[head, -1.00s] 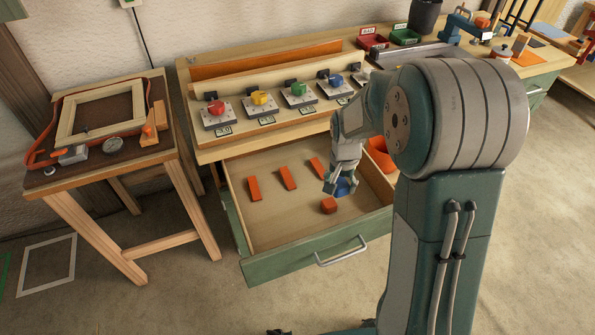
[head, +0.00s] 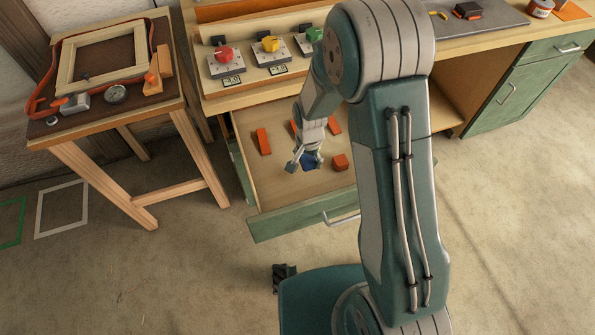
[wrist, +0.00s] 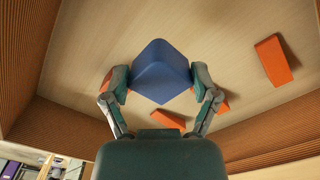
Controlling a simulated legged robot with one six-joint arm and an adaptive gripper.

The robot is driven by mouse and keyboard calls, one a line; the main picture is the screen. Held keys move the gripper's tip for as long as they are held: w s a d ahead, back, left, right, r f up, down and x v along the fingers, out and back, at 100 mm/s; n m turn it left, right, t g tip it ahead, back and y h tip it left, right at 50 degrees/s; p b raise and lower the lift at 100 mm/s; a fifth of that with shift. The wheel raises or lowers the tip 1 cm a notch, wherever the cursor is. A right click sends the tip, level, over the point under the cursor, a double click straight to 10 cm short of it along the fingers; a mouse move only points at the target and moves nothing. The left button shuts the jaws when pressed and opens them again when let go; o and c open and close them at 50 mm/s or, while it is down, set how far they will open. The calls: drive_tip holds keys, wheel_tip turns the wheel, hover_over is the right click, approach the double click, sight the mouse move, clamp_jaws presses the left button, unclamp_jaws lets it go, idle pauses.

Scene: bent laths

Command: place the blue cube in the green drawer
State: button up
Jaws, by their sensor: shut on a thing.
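The blue cube (wrist: 162,72) is between the two fingers of my gripper (wrist: 160,84) in the wrist view, with an edge turned toward the camera. In the head view my gripper (head: 306,164) is over the inside of the open green drawer (head: 280,222), and a bit of the blue cube (head: 311,157) shows at its fingers. The drawer's wooden floor (wrist: 215,45) lies behind the cube in the wrist view. I cannot tell whether the cube touches the floor.
Several orange blocks lie in the drawer, one at the left (head: 263,141) and one right of my gripper (head: 340,162). The bench with red and yellow knobs (head: 270,44) is behind. A small wooden table (head: 130,135) stands at left. My arm hides the drawer's right part.

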sight(297, 178)
drive_tip(key=a+f, duration=0.2)
drive_tip(key=shift+s+a+f, duration=0.1)
drive_tip(key=shift+s+f, duration=0.05)
drive_tip(key=shift+f, duration=0.2)
drive_tip(key=shift+a+f, duration=0.2)
drive_tip(key=shift+f, duration=0.8)
drive_tip(key=shift+a+f, duration=0.2)
drive_tip(key=shift+f, duration=0.75)
drive_tip(key=o, duration=1)
wheel_tip(297, 178, up, 12)
drive_tip(key=shift+r, duration=0.2)
